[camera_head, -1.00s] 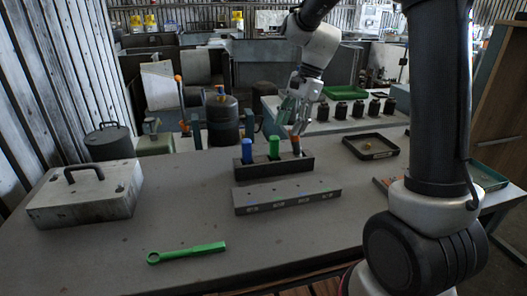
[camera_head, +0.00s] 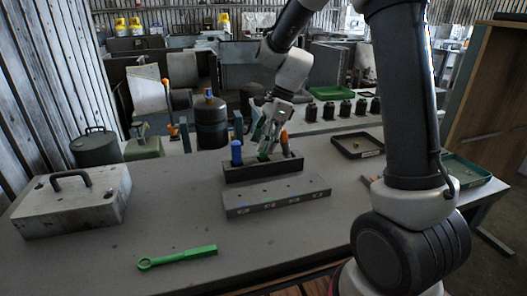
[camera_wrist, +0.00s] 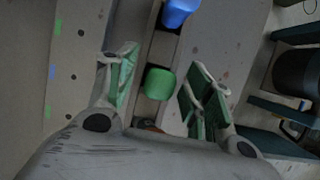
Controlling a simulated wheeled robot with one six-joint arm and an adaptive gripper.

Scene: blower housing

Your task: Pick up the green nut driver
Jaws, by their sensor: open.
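The green nut driver (camera_wrist: 160,83) stands in a dark holder (camera_head: 262,170), between a blue driver (camera_head: 236,153) and an orange driver (camera_head: 284,138). In the head view its green handle (camera_head: 265,156) is mostly hidden by my gripper. My gripper (camera_head: 265,148) is open above the holder. In the wrist view the green-padded fingers of my gripper (camera_wrist: 160,85) are spread, one on either side of the green handle, with space on both sides. The blue driver (camera_wrist: 178,12) shows at the top of the wrist view. The orange one is mostly hidden at the bottom.
A grey block with coloured marks (camera_head: 277,196) lies in front of the holder. A green ring wrench (camera_head: 178,257) lies near the front edge. A grey box with a handle (camera_head: 72,203) sits at left, and a black tray (camera_head: 357,146) at right.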

